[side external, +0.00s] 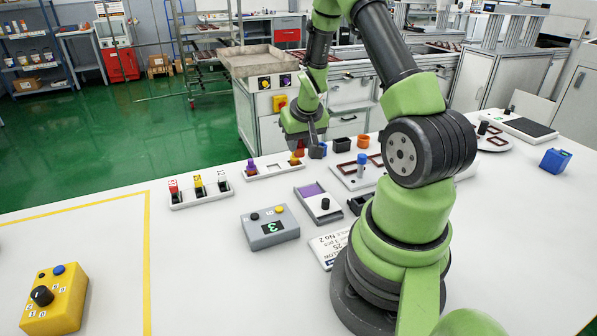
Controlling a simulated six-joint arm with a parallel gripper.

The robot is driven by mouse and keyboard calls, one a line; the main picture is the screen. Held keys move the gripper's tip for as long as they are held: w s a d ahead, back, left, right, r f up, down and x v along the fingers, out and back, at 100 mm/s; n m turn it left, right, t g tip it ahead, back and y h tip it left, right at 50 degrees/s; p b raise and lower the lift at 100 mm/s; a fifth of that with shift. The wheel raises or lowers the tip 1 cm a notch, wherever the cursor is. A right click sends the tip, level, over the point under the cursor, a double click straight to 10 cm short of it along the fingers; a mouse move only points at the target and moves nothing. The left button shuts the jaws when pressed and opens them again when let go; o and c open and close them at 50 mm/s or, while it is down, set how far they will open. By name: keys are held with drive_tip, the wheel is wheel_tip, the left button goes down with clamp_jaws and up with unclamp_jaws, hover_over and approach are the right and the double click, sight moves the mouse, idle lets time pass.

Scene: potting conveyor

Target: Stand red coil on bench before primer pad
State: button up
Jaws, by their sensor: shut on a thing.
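My gripper (314,146) points down near the right end of a white holder tray (272,172). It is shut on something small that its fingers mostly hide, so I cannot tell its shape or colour. I cannot clearly make out the red coil. The tray bears a purple piece (251,166) at its left and a yellow-orange piece (295,159) close to the gripper. A flat pad with a purple face (311,190) and a black knob lies in front of the tray; it may be the primer pad.
A rack (203,197) with red, yellow and white numbered pieces stands left. A grey display box (270,229) and a yellow control box (53,299) sit in front. A blue-topped post (361,160) stands right.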

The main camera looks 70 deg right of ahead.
drive_tip(key=shift+f, duration=3.6)
drive_tip(key=shift+f, duration=0.15)
drive_tip(key=o, duration=0.9)
drive_tip(key=v, duration=1.2)
drive_tip(key=w+a+r+n+t+y, duration=0.1)
drive_tip(key=a+r+n+t, duration=0.15)
drive_tip(key=a+r, duration=1.05)
drive_tip(key=s+a+r+y, duration=0.1)
drive_tip(key=s+a+r, duration=0.1)
drive_tip(key=a, duration=0.1)
drive_tip(key=s+a+r+n+t+y, duration=0.1)
drive_tip(key=s+a+r, duration=0.1)
drive_tip(key=s+a, duration=0.1)
drive_tip(key=s+a+r+n+y, duration=0.1)
drive_tip(key=s+a+y, duration=0.1)
drive_tip(key=a, duration=0.3)
drive_tip(key=shift+s+a+r+n+t, duration=0.15)
drive_tip(key=shift+s+r+n+t, duration=0.1)
drive_tip(key=shift+s+r, duration=0.25)
